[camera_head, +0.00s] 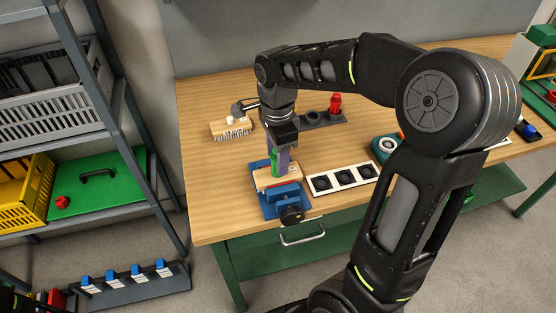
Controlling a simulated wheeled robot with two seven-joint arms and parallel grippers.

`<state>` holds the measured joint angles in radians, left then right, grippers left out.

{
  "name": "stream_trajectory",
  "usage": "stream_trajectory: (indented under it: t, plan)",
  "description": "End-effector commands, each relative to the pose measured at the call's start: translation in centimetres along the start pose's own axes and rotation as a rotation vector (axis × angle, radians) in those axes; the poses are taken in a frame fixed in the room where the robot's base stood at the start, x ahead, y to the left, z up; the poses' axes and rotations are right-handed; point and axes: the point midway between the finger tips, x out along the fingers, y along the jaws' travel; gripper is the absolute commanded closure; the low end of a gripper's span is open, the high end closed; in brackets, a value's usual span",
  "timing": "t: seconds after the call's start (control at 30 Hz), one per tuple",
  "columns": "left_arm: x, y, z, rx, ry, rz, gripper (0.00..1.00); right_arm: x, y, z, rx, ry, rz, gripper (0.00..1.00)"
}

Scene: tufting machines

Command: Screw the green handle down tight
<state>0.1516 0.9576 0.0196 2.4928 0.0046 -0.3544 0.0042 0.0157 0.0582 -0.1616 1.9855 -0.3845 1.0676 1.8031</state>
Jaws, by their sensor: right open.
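The green handle (275,162) stands upright at a light wooden block (268,180), which sits in a blue vise (270,203) near the table's front left edge. My right gripper (283,156) points down from above, with its open fingers at the handle. The fingers partly cover the handle, and I cannot tell whether they touch it. The handle's lower end and its thread are hidden or too small to make out. My left gripper is not in view.
Behind are a dark holder (312,122) and a red piece (335,101). A teal device (384,147) is farther right.

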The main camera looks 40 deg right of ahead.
Motion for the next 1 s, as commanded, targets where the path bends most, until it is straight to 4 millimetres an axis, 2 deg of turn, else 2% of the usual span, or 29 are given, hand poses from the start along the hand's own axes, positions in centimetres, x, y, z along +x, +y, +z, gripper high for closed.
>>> stream_trajectory:
  t: [0.1, 0.7, 1.0]
  plan:
    - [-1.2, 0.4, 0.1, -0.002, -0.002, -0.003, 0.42, -1.7, 0.0, 0.0, 0.0, 0.0, -0.001, 0.53]
    - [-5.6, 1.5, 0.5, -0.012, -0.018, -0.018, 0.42, -8.2, 0.0, 0.0, 0.0, 0.0, -0.001, 0.53]
    - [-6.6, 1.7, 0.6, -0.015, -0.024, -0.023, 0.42, -10.1, 0.0, 0.0, -0.001, 0.0, 0.0, 0.53]
